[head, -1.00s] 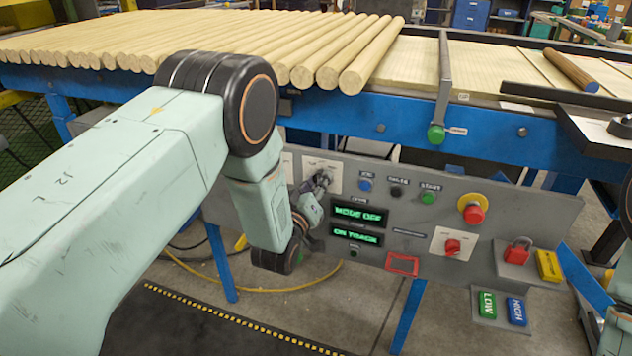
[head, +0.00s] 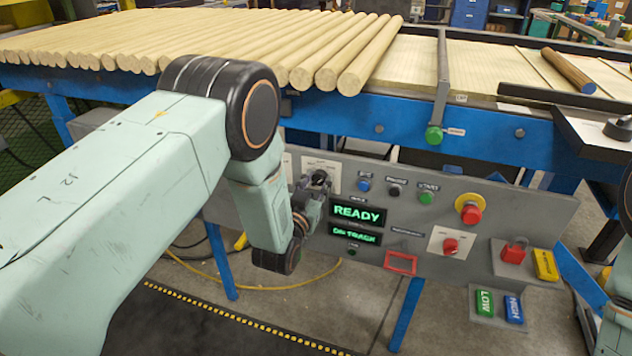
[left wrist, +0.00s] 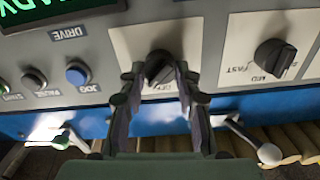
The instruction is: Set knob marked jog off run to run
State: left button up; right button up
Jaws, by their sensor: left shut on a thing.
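The black mode knob (left wrist: 158,66) sits on a white plate in the left wrist view, which sees the panel upside down. My left gripper (left wrist: 161,80) is shut on this knob, one finger on each side. In the head view the knob (head: 320,176) shows small at the panel's upper left, with my left gripper (head: 312,187) at it. The fingers cover most of the plate's lettering, so I cannot read the pointer position.
A second black knob (left wrist: 275,58), marked FAST and MED, sits beside it. A blue jog button (left wrist: 77,74) is on the other side. Wooden rods (head: 330,50) lie above.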

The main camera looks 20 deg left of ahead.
dwell(0.5)
pick_arm(q)
jog(key=o, duration=1.2)
jog(key=shift+c, duration=0.2)
jog(key=shift+s, duration=0.1)
jog(key=s, duration=1.1)
jog(key=shift+s+a, duration=0.2)
jog(key=shift+s, duration=0.2)
